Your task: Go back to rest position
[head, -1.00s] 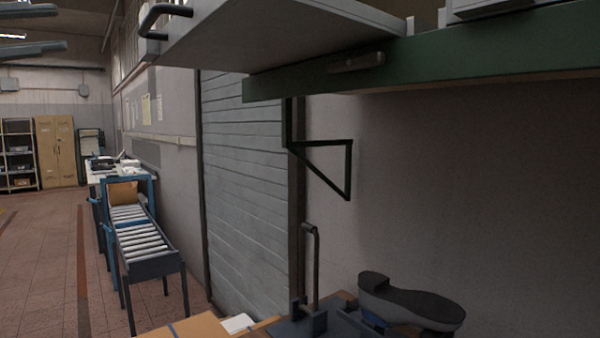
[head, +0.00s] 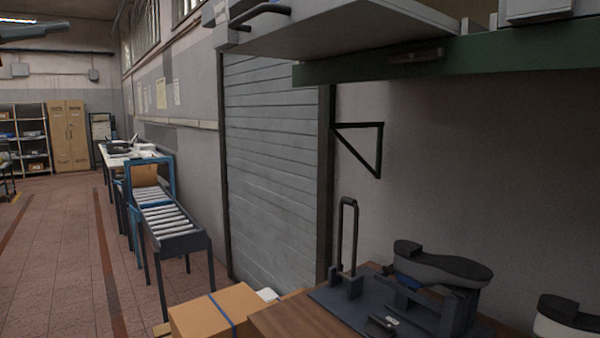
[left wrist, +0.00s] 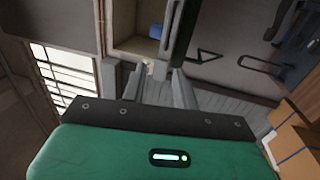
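My left gripper (left wrist: 158,75) shows in the left wrist view with its two grey fingers apart and nothing between them. In the head view only a dark part of my left arm or gripper (head: 32,31) shows at the top left corner, in the air. My right gripper is in neither view. A dark shoe form (head: 440,268), sole up, rests on a dark fixture (head: 330,297) on the wooden bench at the lower right. A second dark and white form (head: 572,315) is cut off at the right edge.
A green-edged shelf (head: 450,62) hangs over the bench. A cardboard box (head: 215,312) stands at the bench's left. A tall handle (head: 347,235) rises from the fixture. A roller conveyor (head: 168,218) stands further left, with open floor (head: 60,240) beside it.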

